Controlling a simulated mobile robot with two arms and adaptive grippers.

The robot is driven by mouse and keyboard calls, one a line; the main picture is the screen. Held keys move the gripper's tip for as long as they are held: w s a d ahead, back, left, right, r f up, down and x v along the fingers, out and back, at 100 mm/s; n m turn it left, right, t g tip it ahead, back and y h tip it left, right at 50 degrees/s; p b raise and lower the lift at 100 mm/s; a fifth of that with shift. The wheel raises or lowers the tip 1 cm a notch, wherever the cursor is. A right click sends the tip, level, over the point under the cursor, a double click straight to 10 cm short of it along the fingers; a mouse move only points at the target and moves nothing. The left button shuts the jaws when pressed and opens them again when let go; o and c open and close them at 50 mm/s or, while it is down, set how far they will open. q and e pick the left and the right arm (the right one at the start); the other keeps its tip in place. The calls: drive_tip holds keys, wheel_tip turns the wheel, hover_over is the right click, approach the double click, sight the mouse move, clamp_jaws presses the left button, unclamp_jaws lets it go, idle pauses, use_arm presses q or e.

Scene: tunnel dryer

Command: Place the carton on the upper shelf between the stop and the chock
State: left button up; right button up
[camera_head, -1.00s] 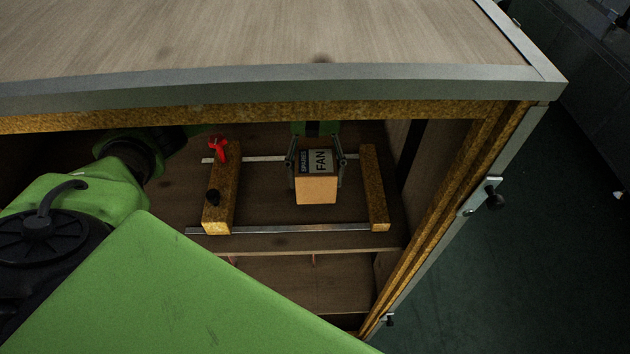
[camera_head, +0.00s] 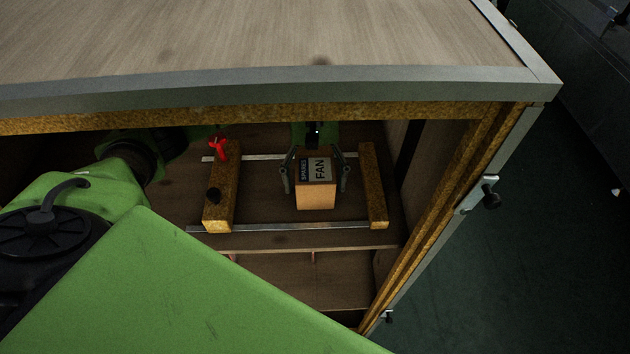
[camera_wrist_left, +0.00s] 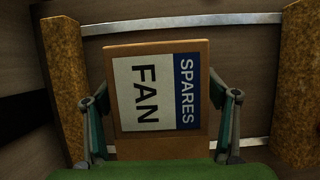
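The carton (camera_head: 316,196), brown with a white and blue "SPARES FAN" label, sits upright on the upper shelf (camera_head: 270,194) between two bars. The left bar (camera_head: 219,200) carries a red handle and a black knob, apparently the chock. The plain right bar (camera_head: 373,190) appears to be the stop. Gaps show between the carton and both bars. My left gripper (camera_head: 315,178) straddles the carton, its fingers open with small gaps on both sides. The left wrist view shows the gripper (camera_wrist_left: 162,125) around the carton (camera_wrist_left: 160,145) too. My right gripper is not in view.
Two metal rails (camera_head: 290,228) run across the shelf beneath the bars. The cabinet's top panel (camera_head: 260,40) overhangs closely above. A side wall and wooden door frame (camera_head: 450,200) stand at the right. A lower compartment (camera_head: 320,280) lies below.

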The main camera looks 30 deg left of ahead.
sight(315, 162)
use_arm(q)
drive_tip(key=b+v, duration=0.1)
drive_tip(key=v, duration=0.5)
drive_tip(key=shift+w+r+b, duration=0.15)
drive_tip(key=shift+r+b, duration=0.1)
drive_tip(key=shift+b, duration=0.15)
drive_tip(key=shift+w+a+r, duration=0.15)
drive_tip(key=shift+a+r, duration=0.05)
drive_tip(key=shift+r, duration=0.35)
drive_tip(key=shift+f, duration=0.1)
